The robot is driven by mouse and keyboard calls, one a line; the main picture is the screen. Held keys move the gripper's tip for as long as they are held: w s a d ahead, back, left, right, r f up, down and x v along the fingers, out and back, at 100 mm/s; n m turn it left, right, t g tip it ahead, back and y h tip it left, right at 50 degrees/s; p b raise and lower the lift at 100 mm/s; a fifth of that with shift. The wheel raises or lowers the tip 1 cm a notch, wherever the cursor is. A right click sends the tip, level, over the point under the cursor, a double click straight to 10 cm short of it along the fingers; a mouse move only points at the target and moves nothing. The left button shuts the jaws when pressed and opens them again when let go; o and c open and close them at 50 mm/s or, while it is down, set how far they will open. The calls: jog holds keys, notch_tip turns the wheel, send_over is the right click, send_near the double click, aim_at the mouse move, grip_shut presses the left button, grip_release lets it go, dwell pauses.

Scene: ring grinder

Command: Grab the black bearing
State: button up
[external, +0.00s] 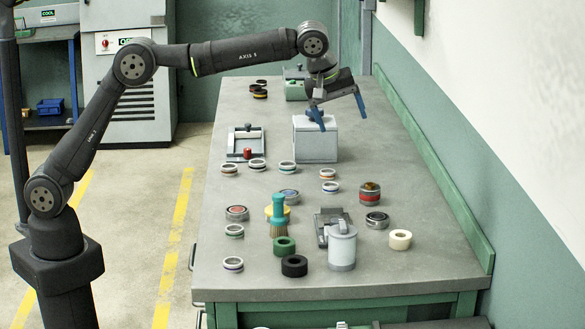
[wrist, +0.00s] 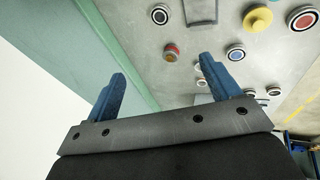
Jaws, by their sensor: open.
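A solid black ring (external: 294,266) lies flat near the front edge of the bench, beside a green ring (external: 284,245). Other dark-rimmed rings could also pass for the black bearing: one at the right (external: 376,220), one with a reddish centre (external: 237,213), and a dark stack (external: 260,92) at the back. A dark-rimmed ring (wrist: 160,14) shows at the top of the wrist view. My gripper (external: 342,122) is open and empty, with blue fingers spread above the back right of the bench, far from the black ring. It also shows in the wrist view (wrist: 162,66).
A grey-white box (external: 316,140) stands just below my gripper. A brush with a teal handle (external: 278,212), a white canister (external: 342,246) and a red-topped jar (external: 370,192) stand among several light rings. A green ledge (external: 440,185) runs along the right edge.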

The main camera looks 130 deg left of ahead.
jog(key=a+f+m, duration=0.5)
jog(key=f+m, duration=0.7)
jog(key=m, duration=0.1)
send_over(379, 216)
jog(key=s+d, duration=0.2)
jog(key=d, duration=0.1)
jog(key=shift+t, duration=0.3)
notch_tip(379, 216, down, 12)
jog(key=shift+a+r, duration=0.15)
jog(key=shift+r, duration=0.1)
jog(key=shift+w+x, duration=0.2)
jog(key=shift+x, duration=1.15)
jog(key=shift+w+x, duration=0.2)
jog(key=shift+x, duration=1.15)
jog(key=shift+a+r, duration=0.1)
jog(key=c, duration=1.2)
jog(key=shift+r, duration=0.1)
